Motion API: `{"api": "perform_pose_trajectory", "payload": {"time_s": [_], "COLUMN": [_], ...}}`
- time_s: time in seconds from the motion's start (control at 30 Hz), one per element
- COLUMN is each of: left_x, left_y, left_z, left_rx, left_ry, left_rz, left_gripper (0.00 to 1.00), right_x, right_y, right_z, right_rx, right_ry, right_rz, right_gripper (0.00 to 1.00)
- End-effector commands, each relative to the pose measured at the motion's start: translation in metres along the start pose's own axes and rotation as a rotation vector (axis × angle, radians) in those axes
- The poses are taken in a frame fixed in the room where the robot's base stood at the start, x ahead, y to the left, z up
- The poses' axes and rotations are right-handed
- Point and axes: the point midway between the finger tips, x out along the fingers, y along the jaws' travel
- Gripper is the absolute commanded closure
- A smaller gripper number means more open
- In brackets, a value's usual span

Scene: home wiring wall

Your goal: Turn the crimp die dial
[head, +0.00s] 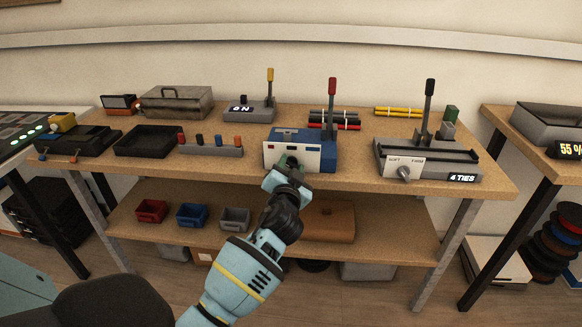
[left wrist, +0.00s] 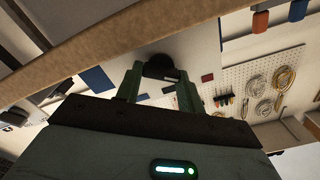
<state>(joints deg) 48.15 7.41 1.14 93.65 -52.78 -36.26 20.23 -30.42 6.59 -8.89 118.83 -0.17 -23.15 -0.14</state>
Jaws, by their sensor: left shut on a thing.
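The crimp press is a blue box (head: 328,152) with a pale front panel (head: 309,161) and a red-topped lever (head: 332,95), standing at the front middle of the bench. My left gripper (head: 289,165) reaches up to the lower part of this panel and hides the dial in the head view. In the left wrist view the dark round dial (left wrist: 160,65) sits between the green fingers of my left gripper (left wrist: 160,80), which are shut on it. The dial's markings cannot be read. My right gripper is not in view.
The wooden bench (head: 215,168) has a holder with coloured pieces (head: 212,150) left of the press and a grey device with a knob and lever (head: 430,158) to the right. Red, blue and grey bins (head: 192,214) stand on the lower shelf.

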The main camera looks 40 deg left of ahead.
Motion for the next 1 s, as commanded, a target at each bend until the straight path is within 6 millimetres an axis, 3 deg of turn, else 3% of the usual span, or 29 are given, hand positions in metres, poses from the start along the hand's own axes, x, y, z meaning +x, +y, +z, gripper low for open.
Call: {"api": "perform_pose_trajectory", "payload": {"time_s": [1.0], "left_x": [0.000], "left_y": [0.003], "left_z": [0.000], "left_rx": [0.838], "left_ry": [0.001], "left_rz": [0.000], "left_gripper": [0.85], "right_x": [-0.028], "right_y": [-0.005], "right_z": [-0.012], "right_rx": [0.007], "right_ry": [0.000], "right_rz": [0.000], "right_gripper": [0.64]}}
